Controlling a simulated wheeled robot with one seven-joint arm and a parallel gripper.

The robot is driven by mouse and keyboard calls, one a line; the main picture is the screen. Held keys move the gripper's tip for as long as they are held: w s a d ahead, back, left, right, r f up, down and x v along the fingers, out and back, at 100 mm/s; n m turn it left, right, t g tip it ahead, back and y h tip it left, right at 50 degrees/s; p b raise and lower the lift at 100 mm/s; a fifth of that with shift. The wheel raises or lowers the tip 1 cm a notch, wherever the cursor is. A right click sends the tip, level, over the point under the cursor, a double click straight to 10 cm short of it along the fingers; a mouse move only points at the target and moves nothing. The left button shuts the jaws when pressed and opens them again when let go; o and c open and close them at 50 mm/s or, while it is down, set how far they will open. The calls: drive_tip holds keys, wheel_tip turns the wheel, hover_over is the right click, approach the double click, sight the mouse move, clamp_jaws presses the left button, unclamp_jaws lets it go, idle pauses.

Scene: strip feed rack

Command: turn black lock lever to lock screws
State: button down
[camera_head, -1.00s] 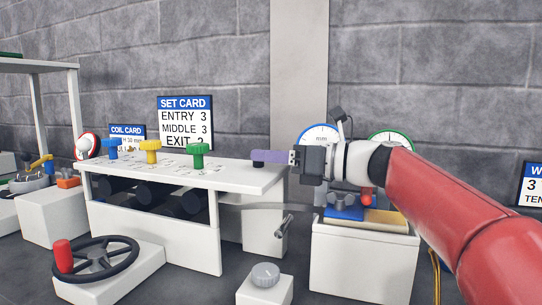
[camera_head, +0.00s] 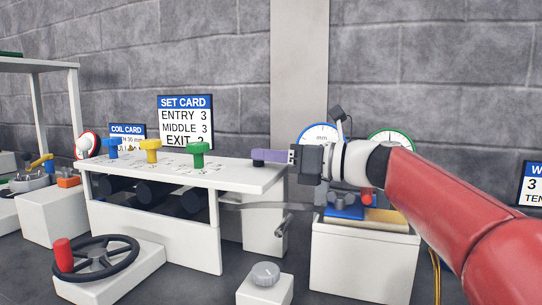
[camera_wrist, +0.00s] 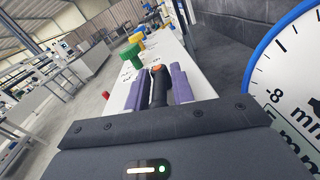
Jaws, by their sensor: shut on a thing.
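The black lock lever (camera_wrist: 158,90) shows in the wrist view as a dark bar with an orange spot near its far end. It lies between the two purple fingers of my gripper (camera_wrist: 161,80), which are shut on it. In the head view, my gripper (camera_head: 259,157) is at the right end of the white bench top. Only a small dark part shows at the fingertips there, and the fingers hide most of the lever. Blue (camera_head: 110,148), yellow (camera_head: 150,151) and green (camera_head: 198,155) screw knobs stand in a row on the bench (camera_head: 235,175), left of my gripper.
Dark rollers (camera_head: 147,193) sit under the bench top. A handwheel (camera_head: 97,258) with a red grip stands in front at left. A grey knob (camera_head: 265,272) on a white block is at the front. Gauges (camera_head: 319,137) stand behind my gripper, and a set card (camera_head: 185,122) stands behind the bench.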

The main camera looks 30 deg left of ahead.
drive_tip(key=m+t, duration=0.1)
drive_tip(key=t, duration=0.1)
drive_tip(key=m+t, duration=0.1)
drive_tip(key=t, duration=0.1)
drive_tip(key=shift+s+m, duration=0.3)
drive_tip(key=shift+s, duration=0.05)
drive_tip(key=shift+s+m+t+h, duration=0.15)
drive_tip(key=shift+m+t+h, duration=0.25)
drive_tip(key=shift+m+t, duration=0.5)
drive_tip(key=shift+s+m+t+h, duration=0.1)
drive_tip(key=shift+m+t+h, duration=0.35)
drive_tip(key=shift+t, duration=0.85)
drive_tip(key=shift+a+m, duration=0.1)
drive_tip(key=shift+m, duration=0.15)
drive_tip(key=c, duration=1.4)
unclamp_jaws()
drive_tip(key=v, duration=0.7)
drive_tip(key=shift+s+d+b, duration=0.2)
drive_tip(key=shift+d+b, duration=0.15)
drive_tip(key=shift+b, duration=0.1)
